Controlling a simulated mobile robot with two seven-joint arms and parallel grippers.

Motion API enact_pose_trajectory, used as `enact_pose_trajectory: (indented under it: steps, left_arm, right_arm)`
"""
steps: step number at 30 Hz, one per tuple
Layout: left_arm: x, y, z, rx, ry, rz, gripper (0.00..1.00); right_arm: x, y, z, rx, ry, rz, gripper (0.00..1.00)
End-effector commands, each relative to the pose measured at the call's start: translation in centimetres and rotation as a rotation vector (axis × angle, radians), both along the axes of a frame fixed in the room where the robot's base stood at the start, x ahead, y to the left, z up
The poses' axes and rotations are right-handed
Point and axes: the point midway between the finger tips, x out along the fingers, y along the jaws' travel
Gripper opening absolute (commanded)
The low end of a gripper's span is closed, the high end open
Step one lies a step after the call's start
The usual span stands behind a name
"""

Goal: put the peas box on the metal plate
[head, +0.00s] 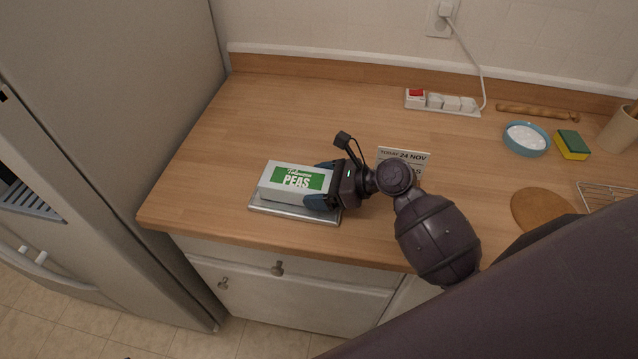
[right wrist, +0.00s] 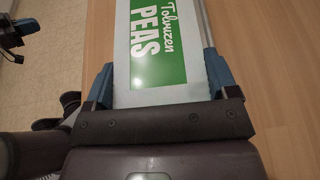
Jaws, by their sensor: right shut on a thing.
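The peas box (head: 296,179), white with a green label, is over the metal plate (head: 270,209) on the wooden counter. I cannot tell whether the box rests on the plate or is just above it. My right gripper (head: 322,185) is shut on the right end of the box, with one blue finger on each long side. In the right wrist view the box (right wrist: 150,75) lies between the two fingers, its label facing the camera. A thin strip of the plate shows past the box's front edge. My left gripper is not in the head view.
A calendar sign (head: 404,155) stands just behind my right arm. A power strip (head: 440,103), a blue bowl (head: 526,139), a sponge (head: 571,145) and a round brown board (head: 541,208) are farther right. The counter left of the plate is clear, up to the fridge (head: 120,120).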

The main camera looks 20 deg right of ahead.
Motion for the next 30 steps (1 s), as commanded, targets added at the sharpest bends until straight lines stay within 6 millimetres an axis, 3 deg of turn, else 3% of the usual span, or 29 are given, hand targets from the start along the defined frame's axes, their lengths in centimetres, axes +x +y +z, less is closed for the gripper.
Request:
enact_pose_trajectory:
  steps: [1,4,14,30]
  left_arm:
    - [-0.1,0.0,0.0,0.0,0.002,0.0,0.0]
    - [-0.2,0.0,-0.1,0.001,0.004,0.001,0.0]
    - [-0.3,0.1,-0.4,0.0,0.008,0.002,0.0]
    - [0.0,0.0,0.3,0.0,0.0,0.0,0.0]
  right_arm:
    - [0.0,0.0,0.0,0.001,0.001,0.0,0.84]
    - [0.0,0.0,0.0,0.0,0.0,0.0,0.99]
    - [-0.1,-0.1,0.3,-0.002,0.0,-0.001,1.0]
    - [-5.1,-6.9,3.8,-0.004,0.0,-0.001,1.0]
